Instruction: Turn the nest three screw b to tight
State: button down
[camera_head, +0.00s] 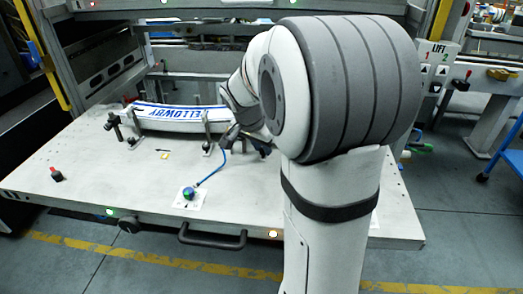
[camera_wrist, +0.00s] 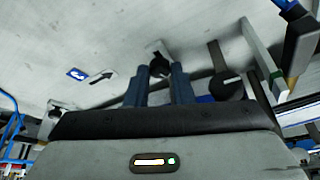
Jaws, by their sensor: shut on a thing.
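My gripper (camera_wrist: 158,88) points at the pale worktop in the wrist view. Its two blue-grey fingers are closed around a small dark screw head (camera_wrist: 159,66). The fingers hide its sides, and no letter is readable on it. In the head view my gripper (camera_head: 233,136) is low over the table beside the right end of the white curved part, and the held screw cannot be made out there. The wrist view also shows a larger dark round knob (camera_wrist: 226,88) with a white mark, just right of the fingers and apart from them.
The white curved part with blue lettering (camera_head: 180,112) lies along the back of the table (camera_head: 100,185). A blue button (camera_head: 188,192) with a cable is at front centre. A black arrow (camera_wrist: 101,77) marks the worktop.

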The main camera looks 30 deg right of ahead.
dwell(0.5)
jog(key=c, duration=1.3)
grip_release()
jog(key=shift+o, duration=0.2)
jog(key=shift+r+p, duration=0.1)
jog(key=shift+p, duration=0.2)
jog(key=shift+s+r+n+p, duration=0.1)
jog(key=shift+r+n+p, duration=0.1)
jog(key=shift+n+p, duration=0.65)
jog(key=n+t+y+p, duration=0.1)
jog(key=n+p, duration=0.1)
jog(key=p, duration=0.2)
jog(key=shift+s+d, duration=0.1)
jog(key=n+y+p, duration=0.1)
jog(key=n+p, duration=0.2)
jog(key=p, duration=0.2)
jog(key=shift+d+t+p, duration=0.1)
jog(key=shift+t+p, duration=0.3)
jog(key=shift+d+f+n+y+p, duration=0.1)
jog(key=shift+f+n+y+p, duration=0.1)
jog(key=shift+n+p, duration=0.3)
jog(key=shift+f+n+y+p, duration=0.1)
jog(key=shift+n+y+p, duration=0.1)
jog(key=shift+n+p, duration=0.3)
